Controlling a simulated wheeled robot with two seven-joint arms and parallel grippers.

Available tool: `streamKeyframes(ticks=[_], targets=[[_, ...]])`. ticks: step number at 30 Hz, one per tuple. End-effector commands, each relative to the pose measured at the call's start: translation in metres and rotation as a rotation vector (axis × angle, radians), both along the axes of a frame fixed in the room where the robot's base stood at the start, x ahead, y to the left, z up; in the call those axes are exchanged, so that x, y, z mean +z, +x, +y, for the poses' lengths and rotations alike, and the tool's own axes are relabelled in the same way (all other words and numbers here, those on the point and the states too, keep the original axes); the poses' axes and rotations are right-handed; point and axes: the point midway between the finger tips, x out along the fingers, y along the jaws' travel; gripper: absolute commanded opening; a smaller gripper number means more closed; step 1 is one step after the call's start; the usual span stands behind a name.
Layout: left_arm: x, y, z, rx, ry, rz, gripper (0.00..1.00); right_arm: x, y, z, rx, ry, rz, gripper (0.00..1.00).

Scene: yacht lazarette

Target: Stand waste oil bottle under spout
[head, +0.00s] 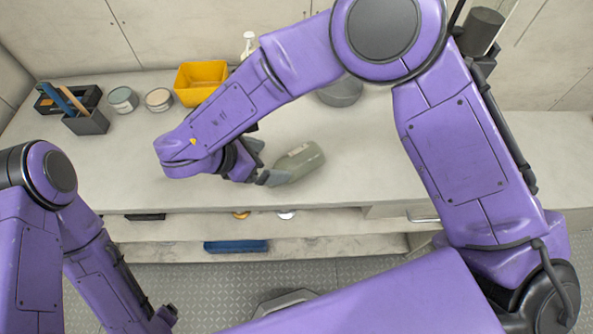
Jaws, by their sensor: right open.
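A grey-green bottle (300,163) with a pale label, which I take as the waste oil bottle, appears to lie on its side on the pale counter, its neck end toward my right gripper. My right gripper (266,167) is open at the neck end, with one dark finger on the near side; whether it touches the bottle I cannot tell. My right arm hides part of the gripper. I cannot make out a spout for certain.
Behind stand a dark organiser (85,118), two round tins (123,99) (159,99), a yellow bin (197,82) and a white spray bottle (248,42). A dark grey round container (341,91) is partly behind my arm. A blue item (236,246) lies on a shelf below.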

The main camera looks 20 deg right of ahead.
Motion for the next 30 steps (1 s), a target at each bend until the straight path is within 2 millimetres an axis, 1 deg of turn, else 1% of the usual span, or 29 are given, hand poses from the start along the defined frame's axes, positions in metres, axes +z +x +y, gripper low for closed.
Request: streamKeyframes(ticks=[1,2,6,9,12,17,18,21,24,28,29,30], targets=[[-0.01,0.0,0.0,0.0,0.0,0.0,0.8,-0.011,0.0,0.0,0.001,0.0,0.0,1.0],[-0.008,0.0,0.0,0.0,0.0,0.0,0.8,-0.012,0.001,-0.002,0.001,0.0,0.001,1.0],[0.005,0.0,0.0,0.0,0.0,0.0,0.8,-0.024,0.004,-0.019,0.0,-0.001,0.004,1.0],[0.01,0.0,0.0,0.0,0.0,0.0,0.8,-0.036,0.008,-0.031,0.0,-0.002,0.002,1.0],[0.014,0.0,0.0,0.0,0.0,0.0,0.8,-0.043,0.01,-0.038,0.001,-0.002,0.002,1.0],[0.037,0.0,0.0,0.0,0.0,0.0,0.8,-0.056,0.02,-0.057,-0.001,-0.002,0.003,1.0],[0.039,0.0,0.0,0.0,0.0,0.0,0.8,-0.063,0.021,-0.062,0.001,-0.002,0.004,1.0],[0.041,0.0,0.0,0.0,0.0,0.0,0.8,-0.075,0.024,-0.071,0.001,-0.002,0.002,1.0],[0.041,0.0,0.0,0.0,0.0,0.0,0.8,-0.079,0.025,-0.073,0.002,0.0,-0.001,1.0],[0.04,0.0,0.0,0.0,0.0,0.0,0.8,-0.08,0.025,-0.073,0.002,0.0,-0.001,1.0],[0.04,0.0,0.0,0.0,0.0,0.0,0.8,-0.08,0.025,-0.073,0.002,0.0,-0.001,0.97],[0.04,0.0,0.0,0.0,0.0,0.0,0.8,-0.08,0.025,-0.073,0.002,0.0,-0.001,0.84]])
